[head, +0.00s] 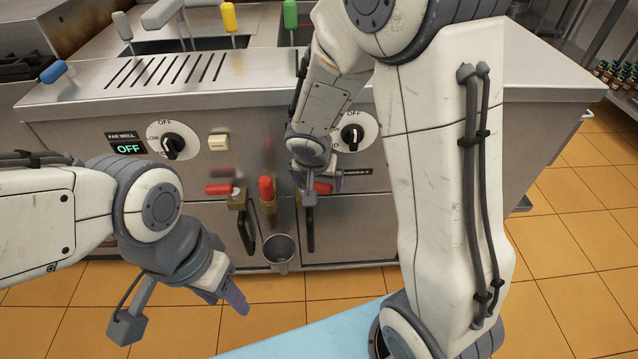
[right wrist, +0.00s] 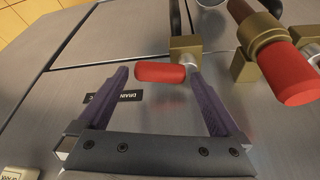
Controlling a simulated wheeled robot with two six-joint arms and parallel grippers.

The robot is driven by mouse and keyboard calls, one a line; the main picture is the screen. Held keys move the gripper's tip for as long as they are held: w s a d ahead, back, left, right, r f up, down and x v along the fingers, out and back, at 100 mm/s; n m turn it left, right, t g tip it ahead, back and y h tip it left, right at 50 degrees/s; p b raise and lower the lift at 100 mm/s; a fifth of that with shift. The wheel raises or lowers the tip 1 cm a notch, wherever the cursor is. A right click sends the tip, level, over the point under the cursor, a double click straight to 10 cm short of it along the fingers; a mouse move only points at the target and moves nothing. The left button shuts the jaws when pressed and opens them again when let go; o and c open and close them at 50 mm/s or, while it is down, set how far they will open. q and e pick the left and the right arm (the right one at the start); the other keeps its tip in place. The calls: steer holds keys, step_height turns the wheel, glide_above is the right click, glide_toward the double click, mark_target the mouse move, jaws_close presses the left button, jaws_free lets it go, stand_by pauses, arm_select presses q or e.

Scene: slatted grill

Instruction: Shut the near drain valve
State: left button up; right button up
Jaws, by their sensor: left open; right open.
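A red valve lever (head: 323,188) sits on a brass body (head: 309,199) at the front panel's right drain. It lies sideways, pointing right in the head view. In the right wrist view this lever (right wrist: 160,73) lies between my two spread fingertips, its brass body (right wrist: 186,46) near the right one. A "DRAIN" label (right wrist: 113,97) is partly hidden by a finger. My right gripper (right wrist: 158,72) is open around the lever; contact is unclear. Another red lever (head: 219,189) sits on the left drain valve. My left gripper (head: 236,297) is open and empty, low at the left.
A red-handled brass tap (head: 266,189) stands between the two drains, close beside my right gripper; it also shows in the right wrist view (right wrist: 291,76). A metal bucket (head: 280,251) is below it. Knobs (head: 173,145) and door handles (head: 246,232) stick out from the panel.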

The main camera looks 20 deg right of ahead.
steer(key=shift+c, duration=0.3)
steer(key=c, duration=1.1)
steer(key=shift+w+d+n, duration=0.2)
steer(key=shift+n, duration=0.5)
steer(key=shift+w+d+n+y, duration=0.1)
steer(key=shift+w+n+y, duration=0.15)
steer(key=shift+n+y, duration=0.4)
steer(key=shift+t, duration=0.3)
steer(key=shift+c, duration=0.2)
steer(key=o, duration=1.2)
steer(key=p+v, duration=0.6)
steer(key=v, duration=0.4)
steer(key=shift+r, duration=0.25)
